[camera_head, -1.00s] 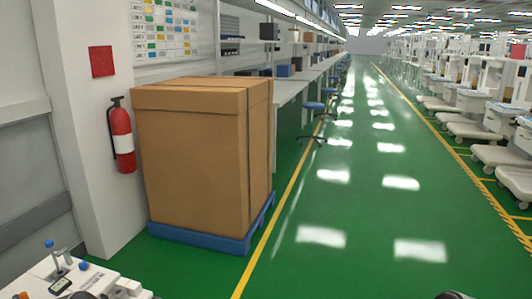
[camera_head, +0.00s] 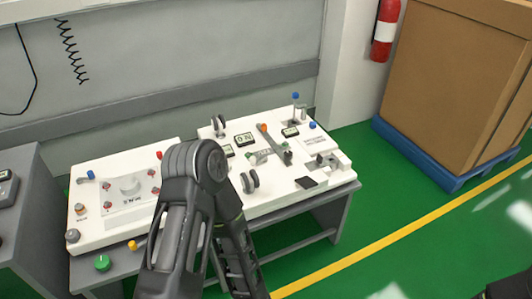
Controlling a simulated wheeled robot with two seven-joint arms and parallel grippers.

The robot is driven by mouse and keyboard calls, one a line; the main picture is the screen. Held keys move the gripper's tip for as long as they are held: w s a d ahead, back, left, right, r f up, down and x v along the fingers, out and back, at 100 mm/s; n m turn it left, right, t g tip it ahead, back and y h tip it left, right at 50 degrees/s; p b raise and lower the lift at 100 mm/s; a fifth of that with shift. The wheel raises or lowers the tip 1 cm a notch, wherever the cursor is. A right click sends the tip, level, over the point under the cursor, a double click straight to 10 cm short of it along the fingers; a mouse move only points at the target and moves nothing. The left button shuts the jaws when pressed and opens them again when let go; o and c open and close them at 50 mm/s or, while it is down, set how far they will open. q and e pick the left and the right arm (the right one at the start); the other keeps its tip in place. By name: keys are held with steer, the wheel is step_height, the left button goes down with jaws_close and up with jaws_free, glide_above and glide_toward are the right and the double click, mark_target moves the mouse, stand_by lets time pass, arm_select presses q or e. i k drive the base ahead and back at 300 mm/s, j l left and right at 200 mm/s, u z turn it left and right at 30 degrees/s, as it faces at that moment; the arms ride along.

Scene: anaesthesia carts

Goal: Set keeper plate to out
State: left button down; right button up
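A white panel (camera_head: 272,201) with several fittings lies on a grey stand in the middle of the head view. At its right end are a small grey metal fitting (camera_head: 322,161), a dark flat piece (camera_head: 306,183) and a blue-tipped upright pin (camera_head: 296,105). A grey lever with an orange end (camera_head: 263,127) lies across the middle. I cannot tell which part is the keeper plate, or its setting. My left arm rises in front of the panel and hides part of its left side; its fingertips do not show. My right gripper does not show either.
A second white panel (camera_head: 110,237) with red and blue knobs stands to the left, with a green knob (camera_head: 103,263) below. A cardboard box (camera_head: 445,90) on a blue pallet (camera_head: 415,155) and a fire extinguisher (camera_head: 386,28) are at right.

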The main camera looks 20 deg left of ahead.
mark_target(320, 161)
steer(key=u, duration=0.35)
steer(key=i+l+z, duration=0.25)
steer(key=i, duration=0.6)
steer(key=i+l+z, duration=0.1)
steer(key=i+z, duration=0.2)
steer(key=i, duration=0.55)
